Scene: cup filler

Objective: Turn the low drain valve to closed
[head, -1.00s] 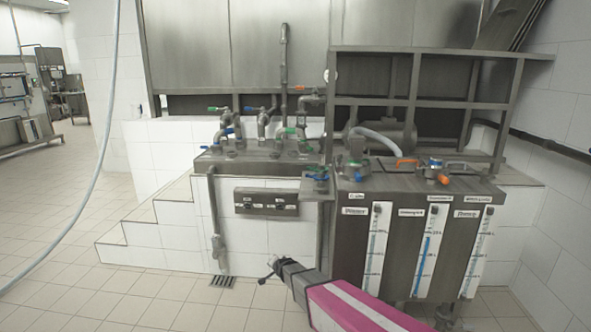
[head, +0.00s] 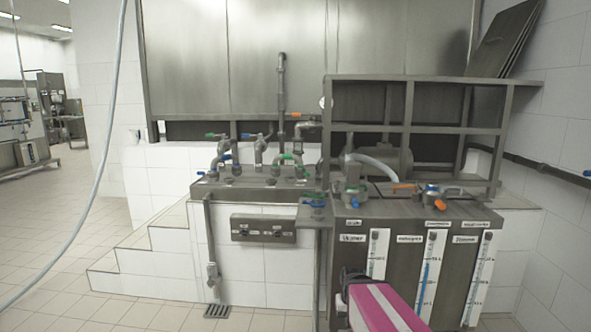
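A grey vertical pipe (head: 208,235) runs down the tiled front of the platform at left. A small valve fitting (head: 212,272) sits low on this pipe, above a floor drain grate (head: 216,311); its handle position is too small to make out. My gripper (head: 350,276) is dark and shows at the lower middle, at the end of my pink and white arm. It appears in front of the tank cabinet, well right of the low valve and apart from it. Its fingers cannot be made out clearly.
A control panel (head: 263,229) is on the platform front. A tank cabinet (head: 345,260) with level gauges stands right. Tiled steps (head: 125,263) and a hanging hose (head: 111,120) are left. Floor at left is clear.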

